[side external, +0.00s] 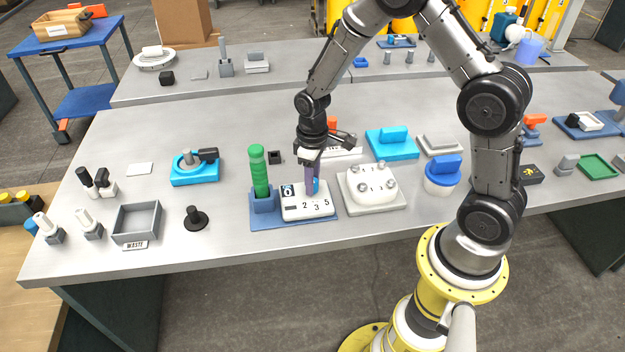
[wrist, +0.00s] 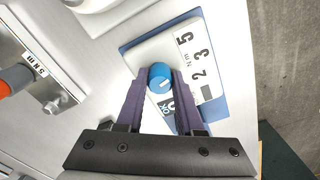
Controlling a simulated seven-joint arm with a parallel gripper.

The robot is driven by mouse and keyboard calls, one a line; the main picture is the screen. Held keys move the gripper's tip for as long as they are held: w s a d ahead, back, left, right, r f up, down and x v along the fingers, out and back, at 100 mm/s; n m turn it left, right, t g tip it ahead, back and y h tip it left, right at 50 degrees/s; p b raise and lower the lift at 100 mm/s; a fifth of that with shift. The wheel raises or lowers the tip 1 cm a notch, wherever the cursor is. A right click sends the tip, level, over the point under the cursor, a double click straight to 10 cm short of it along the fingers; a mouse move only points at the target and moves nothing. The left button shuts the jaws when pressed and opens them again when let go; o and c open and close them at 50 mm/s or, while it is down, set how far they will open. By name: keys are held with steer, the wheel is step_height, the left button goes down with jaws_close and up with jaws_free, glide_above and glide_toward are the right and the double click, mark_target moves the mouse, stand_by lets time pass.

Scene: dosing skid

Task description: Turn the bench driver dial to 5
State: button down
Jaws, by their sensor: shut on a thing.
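The blue dial (wrist: 159,74) sits on the white sloped panel (side external: 300,212) of the bench driver. The panel carries the numbers 2, 3 and 5 and a black label with a white figure on its left. My gripper (side external: 313,188) has its purple fingers down on the panel. In the wrist view my gripper (wrist: 160,82) is shut on the dial, one finger on each side. A small white mark shows on the dial, but which number it points at I cannot tell. The green-handled driver (side external: 259,172) stands upright in the blue base (side external: 264,203) left of the panel.
A white block with several metal posts (side external: 372,188) stands close on the right. A white-labelled unit with an orange handle (wrist: 18,76) also shows in the wrist view. A black knob (side external: 196,218) and a grey waste tray (side external: 137,220) are at the left. Bare bench lies between them.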

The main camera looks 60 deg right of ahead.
steer(key=n, duration=0.6)
stand_by(0.6)
steer(key=c, duration=0.5)
jaws_free()
steer(key=shift+c, duration=0.2)
step_height(320, 180, up, 14)
